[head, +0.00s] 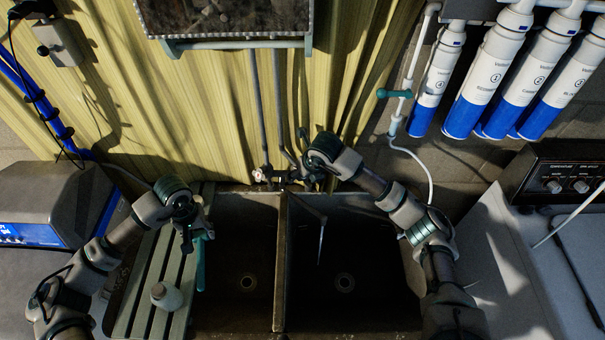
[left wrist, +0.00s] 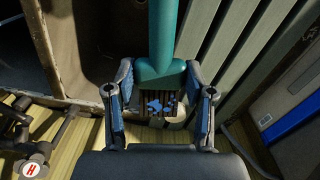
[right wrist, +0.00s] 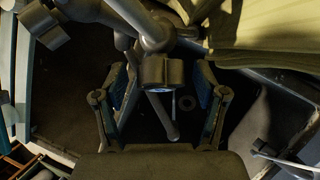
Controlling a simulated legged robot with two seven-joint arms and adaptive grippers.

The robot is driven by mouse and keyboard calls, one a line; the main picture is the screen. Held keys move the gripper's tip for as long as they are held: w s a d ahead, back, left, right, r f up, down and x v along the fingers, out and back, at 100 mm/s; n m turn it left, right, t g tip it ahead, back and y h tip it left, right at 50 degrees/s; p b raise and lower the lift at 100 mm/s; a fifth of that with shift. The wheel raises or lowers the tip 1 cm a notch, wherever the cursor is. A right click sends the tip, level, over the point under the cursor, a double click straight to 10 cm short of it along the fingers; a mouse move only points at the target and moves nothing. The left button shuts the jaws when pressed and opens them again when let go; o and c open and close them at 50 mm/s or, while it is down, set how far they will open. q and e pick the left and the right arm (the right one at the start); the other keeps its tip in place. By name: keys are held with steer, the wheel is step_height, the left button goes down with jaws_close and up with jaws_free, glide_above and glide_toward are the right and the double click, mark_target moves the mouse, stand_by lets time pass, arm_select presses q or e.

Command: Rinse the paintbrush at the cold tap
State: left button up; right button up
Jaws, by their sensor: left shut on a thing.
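The paintbrush has a teal handle (head: 200,268) and blue-stained bristles, which show in the left wrist view (left wrist: 160,103). My left gripper (head: 190,236) is shut on it over the drainboard beside the left basin. The bristles lie between the fingers, and the handle points toward the front of the sink. The dark tap (head: 291,184) stands at the back of the double sink. A thin pale streak, apparently water, hangs below its spout (head: 312,208) over the right basin. My right gripper (head: 312,180) is at the tap, its open fingers either side of a dark tap part (right wrist: 163,72).
The hot tap handle with a red H (left wrist: 25,160) is left of the tap. A pale bottle (head: 166,296) stands on the slatted drainboard (head: 152,262). Both basins (head: 345,240) look empty. Blue-and-white filter cartridges (head: 485,80) hang at upper right.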

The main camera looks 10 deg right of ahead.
steer(key=v, duration=1.1)
steer(key=shift+r, duration=0.45)
